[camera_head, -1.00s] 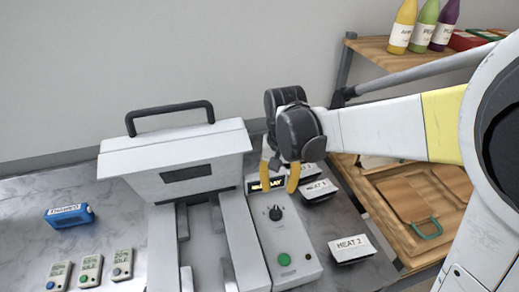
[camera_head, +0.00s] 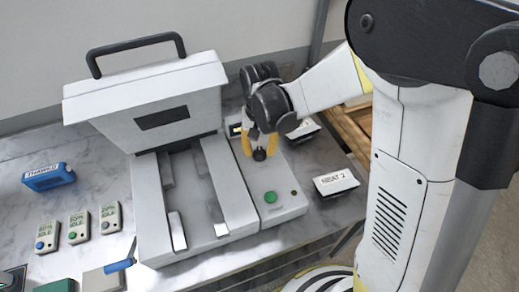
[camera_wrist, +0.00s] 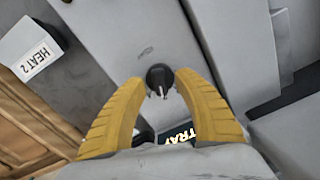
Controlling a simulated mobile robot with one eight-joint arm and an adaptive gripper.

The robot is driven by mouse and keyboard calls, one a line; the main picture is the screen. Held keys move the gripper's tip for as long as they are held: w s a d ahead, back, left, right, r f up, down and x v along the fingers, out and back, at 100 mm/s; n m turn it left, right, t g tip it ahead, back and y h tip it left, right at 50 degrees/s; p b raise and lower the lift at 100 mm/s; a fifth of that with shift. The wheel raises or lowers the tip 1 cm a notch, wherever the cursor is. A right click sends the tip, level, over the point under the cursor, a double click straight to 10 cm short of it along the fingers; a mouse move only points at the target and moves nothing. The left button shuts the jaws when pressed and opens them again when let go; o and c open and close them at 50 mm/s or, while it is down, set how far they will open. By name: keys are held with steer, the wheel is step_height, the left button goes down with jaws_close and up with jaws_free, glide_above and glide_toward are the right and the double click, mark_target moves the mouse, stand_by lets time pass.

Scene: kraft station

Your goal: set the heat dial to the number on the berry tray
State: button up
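The black heat dial (camera_head: 259,154) sits on the pale control panel (camera_head: 277,182), above a green button (camera_head: 270,197). In the wrist view the dial (camera_wrist: 160,76) lies between my two yellow fingertips, with a pale pointer mark. My gripper (camera_head: 259,149) is open, pointing down over the dial, with a small gap on each side; contact is not clear. A box labelled "HEAT 2" (camera_head: 336,181) stands right of the panel and also shows in the wrist view (camera_wrist: 32,50). No berry label is readable. Another box (camera_head: 304,131) behind my gripper has an unreadable label.
A lit display (camera_wrist: 182,134) ending in "TRAY" is partly hidden by a finger. The white press-like machine (camera_head: 165,110) stands left of the panel. A blue "THAWED" block (camera_head: 48,177) and several small timers (camera_head: 78,227) lie farther left.

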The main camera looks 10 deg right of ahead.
jaws_close()
steer(key=shift+n, duration=0.3)
steer(key=n, duration=0.3)
steer(key=shift+b, duration=0.4)
steer(key=shift+n+b, duration=0.3)
steer(key=shift+n, duration=2)
